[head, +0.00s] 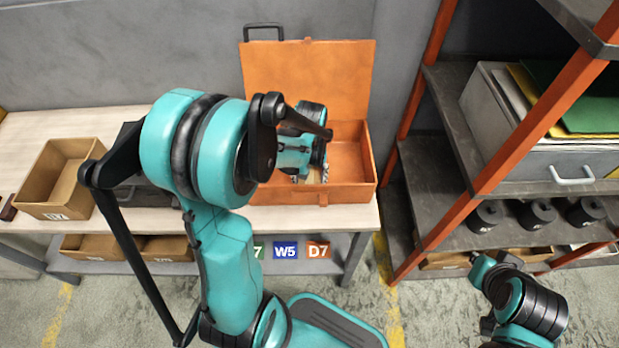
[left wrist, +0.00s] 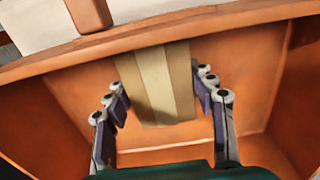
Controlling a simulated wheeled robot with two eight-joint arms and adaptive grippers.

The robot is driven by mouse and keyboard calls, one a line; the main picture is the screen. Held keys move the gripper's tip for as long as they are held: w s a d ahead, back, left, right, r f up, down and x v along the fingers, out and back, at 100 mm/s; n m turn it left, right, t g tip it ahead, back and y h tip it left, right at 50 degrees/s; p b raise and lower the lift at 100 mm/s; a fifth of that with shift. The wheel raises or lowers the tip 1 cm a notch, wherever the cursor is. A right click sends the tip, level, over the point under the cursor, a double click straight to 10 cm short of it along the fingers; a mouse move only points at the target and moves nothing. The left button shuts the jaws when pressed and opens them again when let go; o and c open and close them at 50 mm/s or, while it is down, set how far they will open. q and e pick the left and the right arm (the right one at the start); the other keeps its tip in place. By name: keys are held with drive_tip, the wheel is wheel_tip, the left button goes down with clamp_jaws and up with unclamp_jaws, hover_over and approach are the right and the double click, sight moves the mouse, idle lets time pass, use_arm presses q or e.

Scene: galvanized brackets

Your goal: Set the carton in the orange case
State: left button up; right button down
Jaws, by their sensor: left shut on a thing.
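The orange case (head: 349,192) stands open on the bench with its lid raised against the wall. My left gripper (head: 310,178) reaches down into it and is mostly hidden behind my own arm in the head view. In the left wrist view, my left gripper (left wrist: 162,97) is shut on the carton (left wrist: 158,88), a tan box with a paler stripe. The carton is between the fingers, inside the case's walls. Whether it touches the case floor cannot be told. Only part of my right arm shows at the lower right; its gripper is out of view.
A cardboard bin (head: 32,187) stands on the left of the bench (head: 100,124). A shelf rack with orange posts (head: 428,150) stands just right of the case. Several dark round weights (head: 536,214) sit on its shelf. Labels hang below the bench edge.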

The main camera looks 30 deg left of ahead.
use_arm(q)
drive_tip(key=o, duration=1.3)
drive_tip(key=shift+f, duration=0.1)
drive_tip(key=shift+r+p, duration=0.3)
drive_tip(key=shift+r, duration=0.2)
wheel_tip(320, 180, up, 10)
drive_tip(key=p, duration=0.4)
drive_tip(key=shift+s+d+r+m+t, duration=1.05)
drive_tip(key=shift+s+d+r+t, duration=0.2)
drive_tip(key=shift+d, duration=0.25)
drive_tip(key=shift+s+d+r+m+t, duration=1)
drive_tip(key=shift+s+d+r+t, duration=0.15)
drive_tip(key=shift+s+d+r, duration=0.35)
drive_tip(key=shift+s+d+r+m+t, duration=1.05)
drive_tip(key=shift+s+d+r+t, duration=0.15)
drive_tip(key=shift+d, duration=0.35)
